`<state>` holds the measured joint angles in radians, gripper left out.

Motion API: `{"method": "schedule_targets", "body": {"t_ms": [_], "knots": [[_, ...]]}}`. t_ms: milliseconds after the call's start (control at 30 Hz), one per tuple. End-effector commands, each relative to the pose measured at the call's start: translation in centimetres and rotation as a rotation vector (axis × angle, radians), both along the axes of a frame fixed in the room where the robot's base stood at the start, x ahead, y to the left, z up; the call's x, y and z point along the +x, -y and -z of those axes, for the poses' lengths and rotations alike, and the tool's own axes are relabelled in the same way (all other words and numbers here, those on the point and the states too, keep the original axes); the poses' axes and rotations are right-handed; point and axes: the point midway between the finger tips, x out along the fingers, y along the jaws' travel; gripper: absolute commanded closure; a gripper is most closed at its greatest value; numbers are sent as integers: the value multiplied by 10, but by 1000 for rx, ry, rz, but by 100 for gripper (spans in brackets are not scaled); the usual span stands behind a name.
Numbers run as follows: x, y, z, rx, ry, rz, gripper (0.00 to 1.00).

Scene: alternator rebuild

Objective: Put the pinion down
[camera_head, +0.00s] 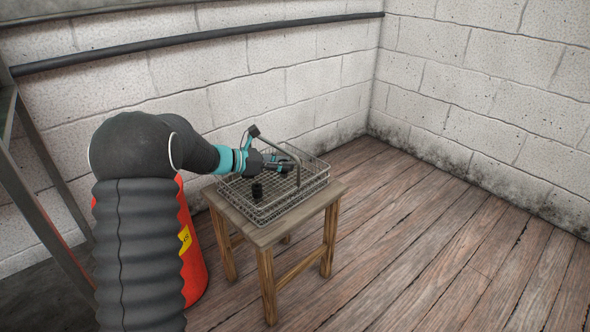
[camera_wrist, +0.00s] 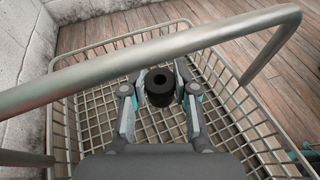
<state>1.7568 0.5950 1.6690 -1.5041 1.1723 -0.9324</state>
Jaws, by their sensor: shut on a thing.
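The pinion is a short black cylinder with a round hole in its top, seen between my fingers in the wrist view (camera_wrist: 160,93). My gripper (camera_wrist: 157,92) is shut on it, inside the wire basket (camera_wrist: 85,128). In the head view my gripper (camera_head: 284,166) is over the basket (camera_head: 282,205), reaching in from the left. The pinion's underside is hidden, so contact with the mesh floor is unclear.
The basket's metal handle (camera_wrist: 170,58) arches close across the wrist view. The basket stands on a small wooden stool (camera_head: 265,235). A red container (camera_head: 191,245) is left of the stool. White block walls stand behind; open plank floor (camera_head: 430,245) lies right.

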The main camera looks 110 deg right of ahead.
Motion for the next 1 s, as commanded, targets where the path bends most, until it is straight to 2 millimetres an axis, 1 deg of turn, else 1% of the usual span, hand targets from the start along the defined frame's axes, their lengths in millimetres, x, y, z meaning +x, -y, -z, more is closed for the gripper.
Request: {"method": "schedule_targets", "body": {"t_ms": [167, 233, 333, 433, 600, 767, 800, 867, 900, 1000], "knots": [[-18, 1, 10, 1, 1, 2, 100], [-28, 1, 17, 2, 1, 4, 100], [-36, 3, 26, 0, 0, 1, 100], [-39, 3, 27, -1, 0, 0, 100], [-38, 3, 27, -1, 0, 0, 100], [-38, 3, 31, 0, 0, 0, 100], [-38, 3, 31, 0, 1, 0, 64], [-38, 3, 30, 0, 1, 0, 49], [-38, 3, 30, 0, 1, 0, 47], [-38, 3, 30, 0, 1, 0, 47]]}}
